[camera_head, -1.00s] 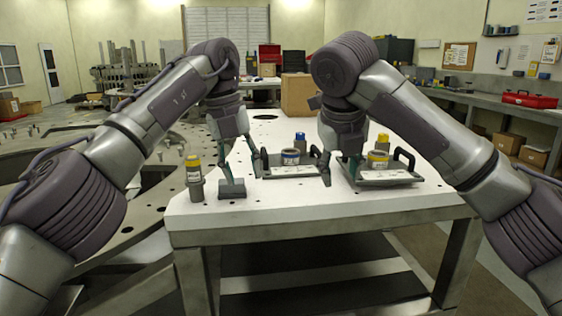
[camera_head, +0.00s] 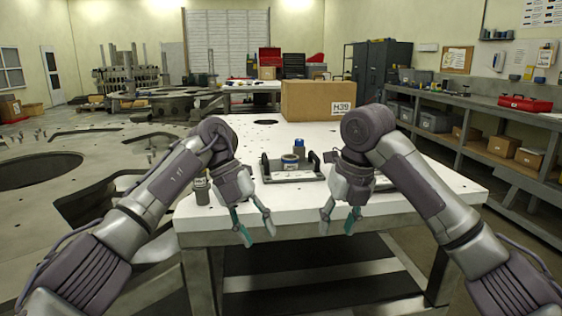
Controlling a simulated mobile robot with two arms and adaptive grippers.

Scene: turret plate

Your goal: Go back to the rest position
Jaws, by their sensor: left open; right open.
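My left gripper (camera_head: 256,238) is open and empty, pointing down in front of the white table's (camera_head: 290,216) near edge. My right gripper (camera_head: 336,233) is open and empty to its right, also low at the near edge. A dark-handled tray (camera_head: 304,175) lies on the table behind and between the grippers. A blue-banded round container (camera_head: 290,163) stands on it, with a blue-capped bottle (camera_head: 298,147) behind. A grey cylindrical holder (camera_head: 202,194) stands at the table's left, partly covered by my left arm. The right tray and yellow items are largely hidden behind my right arm.
A large cardboard box (camera_head: 318,101) stands at the table's back. A large metal plate (camera_head: 100,170) with round holes lies to the left. A workbench with shelves (camera_head: 475,110) runs along the right.

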